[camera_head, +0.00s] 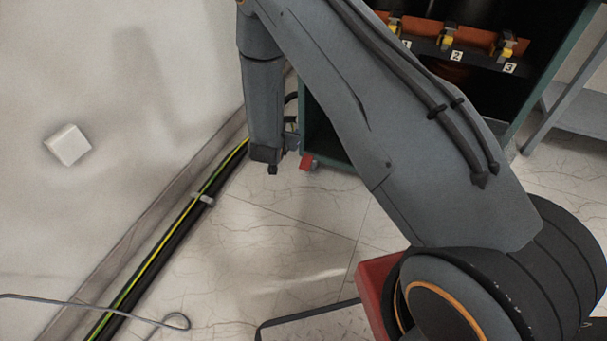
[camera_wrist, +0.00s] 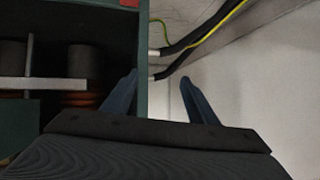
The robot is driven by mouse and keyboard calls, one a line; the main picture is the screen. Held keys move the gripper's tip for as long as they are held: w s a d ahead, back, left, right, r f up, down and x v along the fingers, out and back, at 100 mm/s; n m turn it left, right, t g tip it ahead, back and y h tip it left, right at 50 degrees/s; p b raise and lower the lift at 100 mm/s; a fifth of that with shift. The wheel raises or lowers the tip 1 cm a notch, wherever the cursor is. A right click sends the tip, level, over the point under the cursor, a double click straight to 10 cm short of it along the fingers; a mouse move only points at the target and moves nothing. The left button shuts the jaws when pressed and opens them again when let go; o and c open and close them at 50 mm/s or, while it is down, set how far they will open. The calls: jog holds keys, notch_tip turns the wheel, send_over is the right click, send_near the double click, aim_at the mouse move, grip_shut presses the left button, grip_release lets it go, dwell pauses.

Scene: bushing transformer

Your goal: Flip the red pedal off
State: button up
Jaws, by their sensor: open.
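A small red piece (camera_head: 308,161), which looks like the pedal, shows low at the near left corner of the green cabinet (camera_head: 318,132) in the head view. A red patch (camera_wrist: 130,3) at the top edge of the wrist view may be the same piece; it is cut off by the frame. My gripper (camera_wrist: 158,77) is open and empty, its two dark blue fingers apart beside the cabinet wall. The left finger overlaps the cabinet edge in the picture; contact cannot be told. In the head view my arm hides part of the cabinet, and the fingers are not clear.
Black and yellow-green cables (camera_head: 165,255) run along the wall base and also show in the wrist view (camera_wrist: 205,30). Inside the cabinet are numbered orange parts (camera_head: 455,38). A grey table frame (camera_head: 570,100) stands right. The tiled floor (camera_head: 300,225) ahead is mostly clear.

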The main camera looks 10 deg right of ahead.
notch_tip(320, 180, down, 14)
jog(key=d+r+m+t+h+b, duration=0.1)
jog(key=d+t+h+b, duration=0.15)
jog(key=b, duration=0.35)
jog(key=h+b, duration=0.4)
jog(key=b, duration=0.2)
send_near(305, 166)
jog(key=x, duration=0.4)
jog(key=shift+t, duration=0.45)
jog(key=b+x, duration=0.1)
jog(key=x, duration=0.2)
jog(key=b+x, duration=0.2)
jog(key=x, duration=0.1)
jog(key=shift+w+f, duration=0.1)
jog(key=shift+f, duration=0.15)
grip_shut()
